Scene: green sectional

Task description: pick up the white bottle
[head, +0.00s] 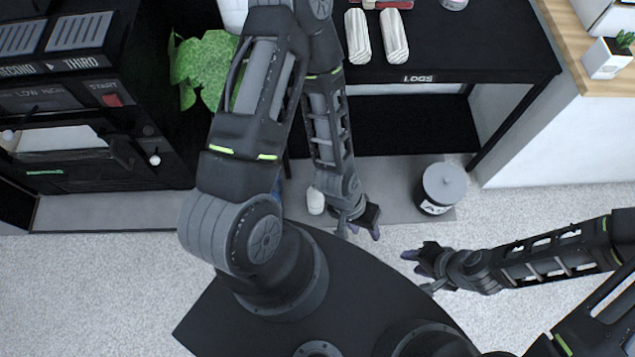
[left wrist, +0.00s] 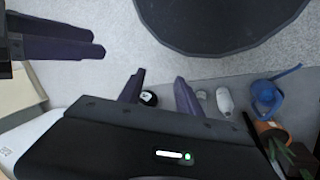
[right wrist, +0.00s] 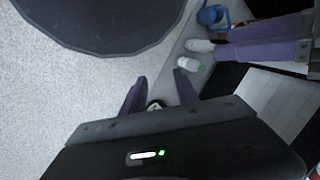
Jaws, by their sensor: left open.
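The white bottle (head: 316,200) stands on the grey strip of floor, just left of my left gripper (head: 359,232) in the head view. The right wrist view shows two white bottle-like items (right wrist: 199,45) close together. My left gripper is open and empty, apart from the bottle. My right gripper (head: 415,270) is to the right over the carpet, its fingers apart and empty.
A grey lidded canister (head: 444,184) stands right of the left gripper. A blue object (left wrist: 268,97) and a brown pot (left wrist: 271,132) are near the bottles. A black table (head: 450,50) and black stove (head: 80,120) stand behind.

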